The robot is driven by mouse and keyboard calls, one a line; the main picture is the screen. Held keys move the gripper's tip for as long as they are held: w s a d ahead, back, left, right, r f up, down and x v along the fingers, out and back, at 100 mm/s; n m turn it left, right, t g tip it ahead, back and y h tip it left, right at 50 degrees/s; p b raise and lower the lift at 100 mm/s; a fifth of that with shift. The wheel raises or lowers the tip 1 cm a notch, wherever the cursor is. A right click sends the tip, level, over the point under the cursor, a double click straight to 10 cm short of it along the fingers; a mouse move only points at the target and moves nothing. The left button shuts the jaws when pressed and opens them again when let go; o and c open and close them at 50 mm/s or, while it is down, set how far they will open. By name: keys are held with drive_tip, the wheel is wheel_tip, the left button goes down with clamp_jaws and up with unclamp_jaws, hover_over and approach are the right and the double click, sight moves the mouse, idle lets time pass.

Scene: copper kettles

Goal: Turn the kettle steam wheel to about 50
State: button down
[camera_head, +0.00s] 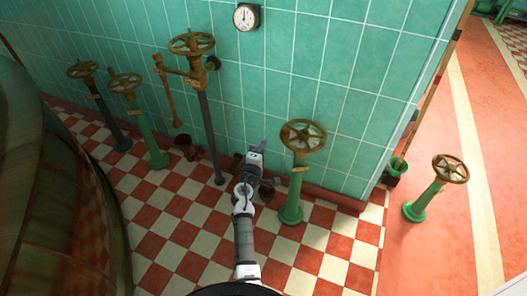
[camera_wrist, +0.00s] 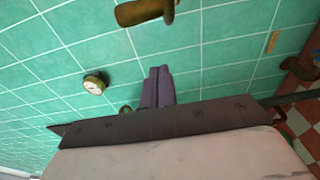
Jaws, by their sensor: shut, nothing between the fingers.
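Several brass handwheels on posts show in the head view. One is on a dark post against the wall (camera_head: 191,43), one on a green post right of my gripper (camera_head: 303,136), and two stand at the left (camera_head: 82,69) (camera_head: 124,83). Another stands on a green post at the far right (camera_head: 450,168). No label tells which is the kettle steam wheel. My gripper (camera_head: 262,146) is between the dark post and the near green post, apart from both wheels in the picture. Its purple fingers (camera_wrist: 158,86) are shut and empty. A round white dial (camera_head: 245,17) is on the wall; a dial also shows in the wrist view (camera_wrist: 95,83).
A large dark rounded vessel (camera_head: 50,190) fills the left side. A green tiled wall (camera_head: 330,60) stands behind my gripper. A brown paddle-like piece (camera_head: 168,95) hangs on the wall. The checkered floor (camera_head: 180,235) is clear in front.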

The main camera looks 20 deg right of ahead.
sight(284, 140)
drive_tip(key=w+d+p, duration=0.1)
drive_tip(key=w+d, duration=0.1)
drive_tip(key=d, duration=0.4)
drive_tip(key=shift+w, duration=0.15)
drive_tip(key=shift+p, duration=0.3)
drive_tip(key=shift+s+d+n+t+y, duration=0.2)
drive_tip(key=shift+s+n+t+y, duration=0.1)
drive_tip(key=shift+s+n+y, duration=0.15)
drive_tip(key=shift+s+n+y+p, duration=0.25)
drive_tip(key=shift+s+y+p, duration=0.05)
drive_tip(key=shift+y+p, duration=0.15)
drive_tip(key=shift+s+d+n+t+y+p, duration=0.25)
drive_tip(key=shift+s+n+t+y+p, duration=0.15)
drive_tip(key=shift+s+y, duration=0.2)
drive_tip(key=shift+s+d+n+t+y+p, duration=0.3)
drive_tip(key=shift+s+n+y+p, duration=0.1)
drive_tip(key=shift+s+y+p, duration=0.15)
drive_tip(key=shift+s+d+p, duration=0.55)
drive_tip(key=shift+s+d, duration=0.25)
drive_tip(key=shift+s, duration=0.3)
drive_tip(key=shift+a, duration=0.1)
